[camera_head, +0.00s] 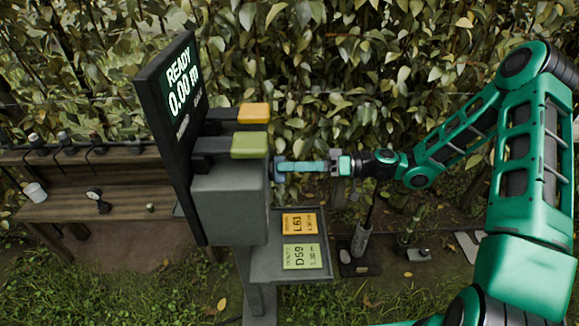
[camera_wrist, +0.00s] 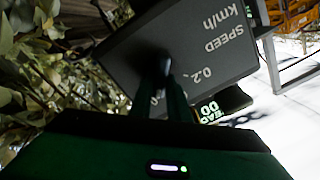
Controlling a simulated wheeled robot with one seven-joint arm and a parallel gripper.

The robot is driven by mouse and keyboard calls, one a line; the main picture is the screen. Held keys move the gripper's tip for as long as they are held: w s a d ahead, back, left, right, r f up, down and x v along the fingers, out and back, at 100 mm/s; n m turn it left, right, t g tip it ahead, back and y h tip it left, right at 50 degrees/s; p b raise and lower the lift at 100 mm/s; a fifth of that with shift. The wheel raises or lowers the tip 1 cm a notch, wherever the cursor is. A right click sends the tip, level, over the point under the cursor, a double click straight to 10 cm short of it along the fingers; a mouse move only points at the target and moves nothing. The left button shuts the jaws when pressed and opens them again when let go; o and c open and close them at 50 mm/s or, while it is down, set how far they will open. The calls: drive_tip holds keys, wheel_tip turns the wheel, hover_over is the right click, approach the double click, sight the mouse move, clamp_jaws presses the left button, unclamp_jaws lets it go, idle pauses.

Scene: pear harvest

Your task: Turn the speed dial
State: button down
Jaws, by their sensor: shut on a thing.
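The speed dial (camera_wrist: 155,62) is a dark knob on a grey panel (camera_wrist: 205,60) marked "SPEED km/h" in the wrist view, with "0.2" printed near it. My gripper (camera_wrist: 163,82) has its two dark fingers shut on the dial, and they hide part of it. In the camera_head view my gripper (camera_head: 278,169) reaches in from the right to the side of the grey machine box (camera_head: 228,205). The dial itself is hard to make out there. The dial's exact setting cannot be read.
A black display (camera_head: 180,100) reads "READY 0.00 m". An orange block (camera_head: 254,113) and a green block (camera_head: 250,145) stick out above the box. A grey tray (camera_head: 310,277) below bears an orange and a green card. A wooden bench (camera_head: 100,205) stands left; dense foliage is behind.

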drive_tip(key=shift+w+m, duration=0.25)
drive_tip(key=shift+m, duration=0.35)
drive_tip(key=c, duration=1.7)
unclamp_jaws()
drive_tip(key=shift+c, duration=0.2)
drive_tip(key=shift+o, duration=0.3)
drive_tip(key=shift+s, duration=0.1)
drive_tip(key=d, duration=1.1)
drive_tip(key=shift+s+a+f, duration=0.1)
drive_tip(key=shift+s+f, duration=0.1)
